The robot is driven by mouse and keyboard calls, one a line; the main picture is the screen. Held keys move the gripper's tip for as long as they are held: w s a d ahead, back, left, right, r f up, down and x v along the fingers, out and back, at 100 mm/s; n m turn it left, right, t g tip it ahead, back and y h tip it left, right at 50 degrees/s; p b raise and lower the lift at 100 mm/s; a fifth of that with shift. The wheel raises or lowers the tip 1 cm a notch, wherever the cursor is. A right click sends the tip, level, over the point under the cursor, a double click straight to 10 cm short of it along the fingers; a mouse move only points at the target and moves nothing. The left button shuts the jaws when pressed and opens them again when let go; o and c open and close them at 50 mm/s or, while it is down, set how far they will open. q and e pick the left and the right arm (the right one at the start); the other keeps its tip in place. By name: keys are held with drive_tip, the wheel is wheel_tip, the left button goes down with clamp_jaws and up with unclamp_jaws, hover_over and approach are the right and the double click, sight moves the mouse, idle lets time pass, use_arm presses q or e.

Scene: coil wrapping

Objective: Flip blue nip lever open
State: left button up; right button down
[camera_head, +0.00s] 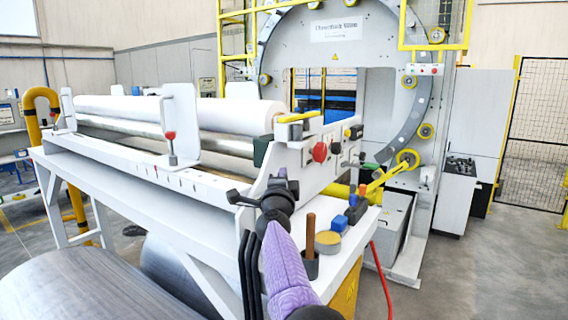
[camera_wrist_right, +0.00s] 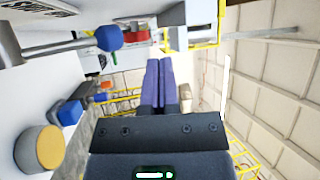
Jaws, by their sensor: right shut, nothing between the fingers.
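The blue nip lever shows in the wrist view as a metal rod ending in a round blue knob (camera_wrist_right: 110,38). The rod runs left from the knob toward a grey cylinder. My right gripper (camera_wrist_right: 157,62) has purple fingers pressed together with nothing between them. In the wrist view its tips appear to the right of and slightly below the knob, with a visible gap. In the head view my right gripper (camera_head: 282,173) is by the near end of the roller stand, and I cannot make out the blue knob there. My left gripper is not in view.
A white film roll (camera_head: 190,110) lies on the stand. A red button (camera_head: 320,152) and a yellow handle (camera_head: 297,117) are on its end plate. A brown handle (camera_head: 310,232), a yellow disc (camera_head: 328,242) and a blue block (camera_head: 340,223) sit on the corner shelf. The large ring (camera_head: 423,90) stands behind.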

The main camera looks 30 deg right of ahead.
use_arm(q)
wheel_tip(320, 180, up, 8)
drive_tip(key=p, duration=0.6)
use_arm(e)
drive_tip(key=s+a+r, duration=0.4)
drive_tip(key=s, duration=0.2)
drive_tip(key=shift+s+a+r, duration=0.35)
drive_tip(key=shift+s+a, duration=0.05)
